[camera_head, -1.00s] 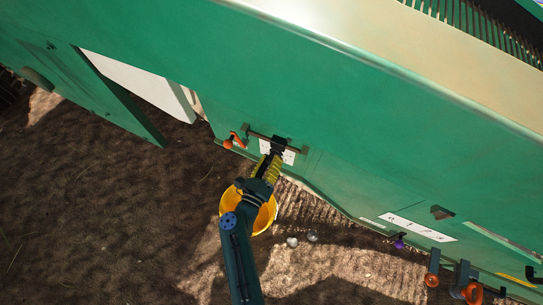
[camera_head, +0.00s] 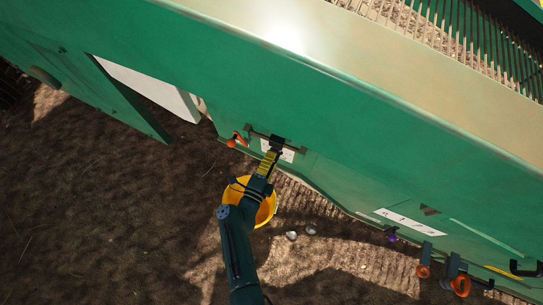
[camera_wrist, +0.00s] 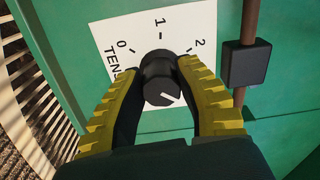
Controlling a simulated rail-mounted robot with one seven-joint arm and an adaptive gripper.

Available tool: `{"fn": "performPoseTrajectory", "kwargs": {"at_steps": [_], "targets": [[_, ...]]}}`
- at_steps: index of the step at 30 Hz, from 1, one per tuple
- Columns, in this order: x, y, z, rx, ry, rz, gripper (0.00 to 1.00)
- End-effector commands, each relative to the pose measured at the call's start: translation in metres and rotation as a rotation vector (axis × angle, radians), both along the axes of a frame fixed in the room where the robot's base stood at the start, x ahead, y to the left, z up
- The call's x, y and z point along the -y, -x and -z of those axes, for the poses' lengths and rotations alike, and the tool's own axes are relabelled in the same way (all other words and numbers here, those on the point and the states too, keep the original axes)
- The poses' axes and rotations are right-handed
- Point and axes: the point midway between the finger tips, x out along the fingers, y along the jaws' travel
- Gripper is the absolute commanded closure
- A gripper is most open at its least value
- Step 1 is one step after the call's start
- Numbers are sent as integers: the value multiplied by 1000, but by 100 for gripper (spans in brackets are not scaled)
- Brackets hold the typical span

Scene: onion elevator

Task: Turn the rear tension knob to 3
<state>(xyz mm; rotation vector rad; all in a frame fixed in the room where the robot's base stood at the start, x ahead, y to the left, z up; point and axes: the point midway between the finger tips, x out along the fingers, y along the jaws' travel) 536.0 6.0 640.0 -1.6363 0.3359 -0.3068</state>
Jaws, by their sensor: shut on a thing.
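A black round knob (camera_wrist: 158,84) sits on a white plate (camera_wrist: 115,38) marked 0, 1 and 2 and the letters "TENS" in the wrist view. My gripper (camera_wrist: 161,70) is shut on this knob, with one yellow ribbed finger on each side. A white line on the knob's face slants toward the lower right of the picture. The right finger covers part of the plate beyond the 2, so no 3 shows. In the head view, my gripper (camera_head: 273,150) is at the same white plate (camera_head: 287,155) on the green machine's side; the knob is hidden there.
A brown rod with a dark block (camera_wrist: 246,63) stands close right of my gripper. An orange-ended handle (camera_head: 232,142) is just left of the plate. Another numbered plate (camera_head: 405,221), a purple knob (camera_head: 391,238) and orange-ended levers (camera_head: 459,285) are at right.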

Motion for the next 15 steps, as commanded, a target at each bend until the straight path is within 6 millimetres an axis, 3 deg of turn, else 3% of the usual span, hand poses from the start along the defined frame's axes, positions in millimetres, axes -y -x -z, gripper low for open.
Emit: {"fn": "performPoseTrajectory", "kwargs": {"at_steps": [15], "targets": [[0, 1, 3, -88, 196, -1, 100]]}}
